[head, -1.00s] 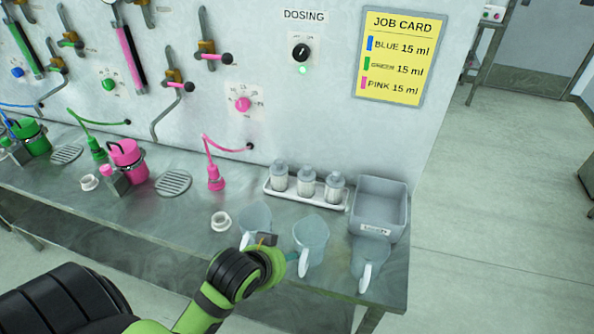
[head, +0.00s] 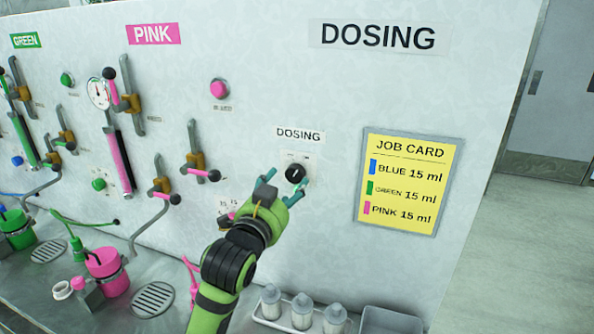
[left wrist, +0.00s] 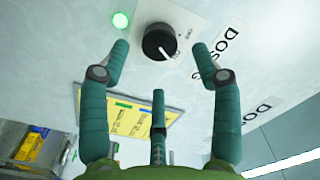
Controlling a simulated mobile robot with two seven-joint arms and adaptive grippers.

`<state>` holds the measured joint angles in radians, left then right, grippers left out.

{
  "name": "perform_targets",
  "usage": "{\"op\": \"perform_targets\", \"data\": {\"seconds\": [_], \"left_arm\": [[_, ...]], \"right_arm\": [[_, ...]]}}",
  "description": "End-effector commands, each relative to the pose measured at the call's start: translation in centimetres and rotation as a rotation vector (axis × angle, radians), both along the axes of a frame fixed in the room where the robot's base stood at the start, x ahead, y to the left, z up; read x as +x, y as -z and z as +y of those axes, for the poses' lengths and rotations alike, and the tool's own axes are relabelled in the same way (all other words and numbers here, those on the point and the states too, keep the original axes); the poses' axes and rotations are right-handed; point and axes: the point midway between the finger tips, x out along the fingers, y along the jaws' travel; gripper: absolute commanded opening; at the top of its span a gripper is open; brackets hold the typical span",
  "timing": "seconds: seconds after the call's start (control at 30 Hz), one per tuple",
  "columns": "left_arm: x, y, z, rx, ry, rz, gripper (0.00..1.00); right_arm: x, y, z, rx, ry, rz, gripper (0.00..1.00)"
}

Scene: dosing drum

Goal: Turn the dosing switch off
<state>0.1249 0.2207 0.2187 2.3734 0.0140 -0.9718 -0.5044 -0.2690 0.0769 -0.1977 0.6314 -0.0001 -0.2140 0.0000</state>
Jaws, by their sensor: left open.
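The dosing switch is a black round knob (head: 295,173) on a white plate under the small DOSING label; it also shows in the left wrist view (left wrist: 160,42). Its white pointer slants to the lower right in the wrist view; I cannot read surely which word it marks. A green lamp (left wrist: 120,20) beside it is lit; in the head view my gripper hides it. My left gripper (head: 287,181) is open just in front of the knob, fingers spread to either side of it. No contact with the knob is clear. My right gripper is not in view.
The yellow job card (head: 408,185) hangs right of the switch. The pink valve handle (head: 200,170) and pink dial (head: 228,215) lie to the left. Below, a white tray (head: 268,320) with bottles and a grey bin (head: 391,320) stand on the bench.

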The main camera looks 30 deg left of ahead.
Motion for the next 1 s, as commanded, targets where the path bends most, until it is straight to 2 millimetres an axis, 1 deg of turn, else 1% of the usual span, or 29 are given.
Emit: {"op": "perform_targets", "data": {"seconds": [0.03,0.1,0.2,0.3,0.37,0.6,0.73,0.77,0.8,0.87,0.9,1.0], "left_arm": [[0.8,-0.4,0.2,-0.001,0.0,0.001,0.64],[1.9,-0.4,0.4,-0.003,0.0,0.002,0.64],[3.3,-0.3,0.7,-0.004,0.0,0.002,0.64],[4.4,-0.2,1.0,-0.002,0.001,0.002,0.64],[4.8,-0.2,1.1,-0.002,0.002,0.001,0.64],[5.4,0.0,1.2,-0.001,0.002,0.001,0.64],[5.3,0.0,1.2,-0.001,0.002,0.001,0.64],[5.3,0.0,1.2,-0.001,0.002,0.001,0.52],[5.3,0.0,1.2,-0.001,0.002,0.001,0.36],[5.3,0.0,1.2,-0.002,0.002,0.001,0.12],[5.3,0.0,1.2,-0.002,0.002,0.001,0.08],[5.3,0.0,1.2,-0.002,0.001,-0.001,0.08]], "right_arm": [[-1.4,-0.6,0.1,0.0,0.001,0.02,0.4],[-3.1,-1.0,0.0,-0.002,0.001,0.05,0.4],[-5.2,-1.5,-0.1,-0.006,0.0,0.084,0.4],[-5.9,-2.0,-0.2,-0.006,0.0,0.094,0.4],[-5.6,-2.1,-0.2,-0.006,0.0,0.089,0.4],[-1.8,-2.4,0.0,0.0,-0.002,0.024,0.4],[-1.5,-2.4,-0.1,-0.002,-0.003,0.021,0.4],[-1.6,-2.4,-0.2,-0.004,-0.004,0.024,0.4],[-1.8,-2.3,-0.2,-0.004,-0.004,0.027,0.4],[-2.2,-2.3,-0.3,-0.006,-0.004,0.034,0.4],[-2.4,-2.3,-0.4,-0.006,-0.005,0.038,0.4],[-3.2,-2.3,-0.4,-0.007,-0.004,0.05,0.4]]}}
